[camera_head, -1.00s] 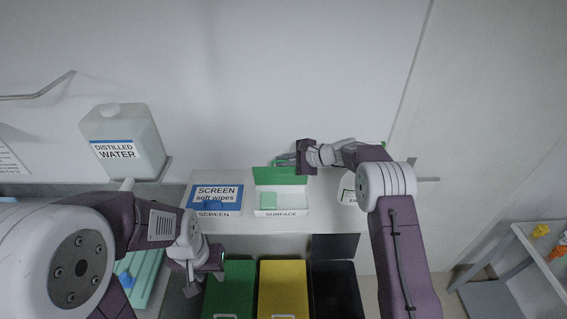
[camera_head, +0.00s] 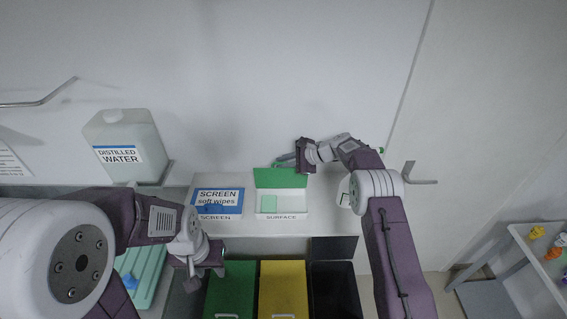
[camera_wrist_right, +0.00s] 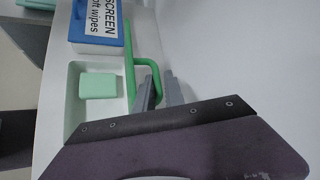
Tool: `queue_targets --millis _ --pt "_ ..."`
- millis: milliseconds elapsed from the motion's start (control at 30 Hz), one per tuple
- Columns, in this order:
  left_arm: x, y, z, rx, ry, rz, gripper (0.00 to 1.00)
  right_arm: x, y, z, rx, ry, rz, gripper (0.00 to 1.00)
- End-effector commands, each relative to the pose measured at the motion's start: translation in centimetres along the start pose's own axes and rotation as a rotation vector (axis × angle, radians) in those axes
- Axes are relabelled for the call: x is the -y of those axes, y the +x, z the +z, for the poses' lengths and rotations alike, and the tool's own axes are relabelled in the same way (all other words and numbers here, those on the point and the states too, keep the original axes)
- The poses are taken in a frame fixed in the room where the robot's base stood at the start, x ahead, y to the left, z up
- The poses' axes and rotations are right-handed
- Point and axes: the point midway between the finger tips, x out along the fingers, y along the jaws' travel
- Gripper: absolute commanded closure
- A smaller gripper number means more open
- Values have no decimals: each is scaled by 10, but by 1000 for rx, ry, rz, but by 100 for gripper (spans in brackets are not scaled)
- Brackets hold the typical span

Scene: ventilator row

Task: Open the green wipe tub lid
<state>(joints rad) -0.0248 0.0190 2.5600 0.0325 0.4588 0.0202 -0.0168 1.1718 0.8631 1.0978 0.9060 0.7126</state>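The wipe tub marked SURFACE (camera_head: 282,211) sits on the counter with its green lid (camera_head: 280,179) standing up at the back. The tub is open, and a pale green block (camera_head: 268,203) shows inside. The right wrist view also shows the lid edge-on (camera_wrist_right: 130,62), with its looped green handle (camera_wrist_right: 148,64). My right gripper (camera_wrist_right: 160,85) is at this handle, its fingers apart on either side of the loop's end; I cannot tell whether they touch it. My left gripper (camera_head: 203,267) hangs low in front of the counter, away from the tub; its finger gap is unclear.
A blue-lidded SCREEN wipe tub (camera_head: 218,200) stands left of the green one. A distilled water jug (camera_head: 125,148) is further left. Green (camera_head: 231,287), yellow (camera_head: 284,287) and black (camera_head: 333,288) bins are below the counter. The wall is close behind.

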Motion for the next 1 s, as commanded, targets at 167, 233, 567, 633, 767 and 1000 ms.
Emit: queue_targets --millis 167,233,567,633,767,1000 --pt "0 0 0 0 0 0 64 -1 1 -1 0 1 2 82" --pt "0 1 0 0 0 0 64 -1 0 -1 0 1 2 82" --pt "0 28 3 0 0 0 64 -2 -58 -4 -2 1 -2 82" --pt "1 31 3 0 0 0 64 -2 -70 -3 -2 0 -1 82" --pt "1 34 4 0 0 0 64 -1 -86 -2 -1 1 1 82" --pt "1 33 3 0 0 0 64 -1 -90 -1 -1 2 3 82"
